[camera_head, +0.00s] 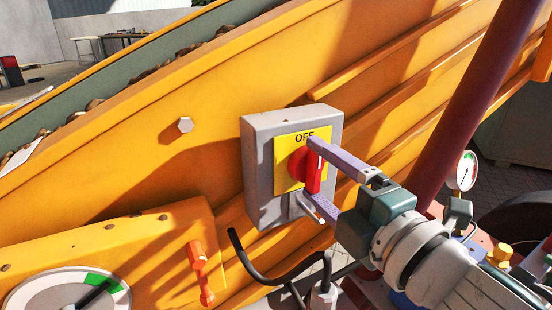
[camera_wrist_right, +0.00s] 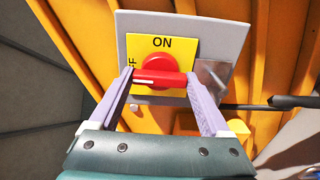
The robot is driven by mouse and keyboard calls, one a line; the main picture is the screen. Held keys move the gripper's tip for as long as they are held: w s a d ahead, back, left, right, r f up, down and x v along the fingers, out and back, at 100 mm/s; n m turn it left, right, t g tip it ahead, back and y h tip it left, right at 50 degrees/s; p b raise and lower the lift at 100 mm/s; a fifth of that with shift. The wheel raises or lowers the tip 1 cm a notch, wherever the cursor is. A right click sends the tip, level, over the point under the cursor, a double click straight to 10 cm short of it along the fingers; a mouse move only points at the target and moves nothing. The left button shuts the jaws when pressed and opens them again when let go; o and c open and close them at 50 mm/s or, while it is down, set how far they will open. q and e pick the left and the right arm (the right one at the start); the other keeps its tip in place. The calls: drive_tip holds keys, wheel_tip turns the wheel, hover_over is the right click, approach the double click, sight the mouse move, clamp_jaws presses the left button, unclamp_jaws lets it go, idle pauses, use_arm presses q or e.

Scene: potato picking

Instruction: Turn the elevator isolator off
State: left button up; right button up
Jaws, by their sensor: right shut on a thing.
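The isolator is a grey box (camera_head: 258,165) with a yellow plate (camera_head: 284,180) and a red rotary knob (camera_head: 299,162), fixed to the orange conveyor side. In the right wrist view, ON shows above the red knob (camera_wrist_right: 160,64), and a partly hidden OFF lies at left. My right gripper (camera_head: 313,171) is shut on the knob's red handle (camera_wrist_right: 160,79), one finger at each end. The handle stands nearly upright in the head view, its white mark toward OFF. My left gripper is not in view.
A purple-brown pole (camera_head: 468,95) rises right of the box. A black bent bar (camera_head: 262,280) runs below it. A white gauge with a green band (camera_head: 70,292) and an orange lever (camera_head: 198,258) are at lower left. A small gauge (camera_head: 467,170) stands at right.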

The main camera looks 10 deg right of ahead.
idle(0.5)
drive_tip(key=o, duration=1.2)
drive_tip(key=shift+s, duration=0.1)
drive_tip(key=shift+v, duration=4.9)
drive_tip(key=shift+r, duration=0.1)
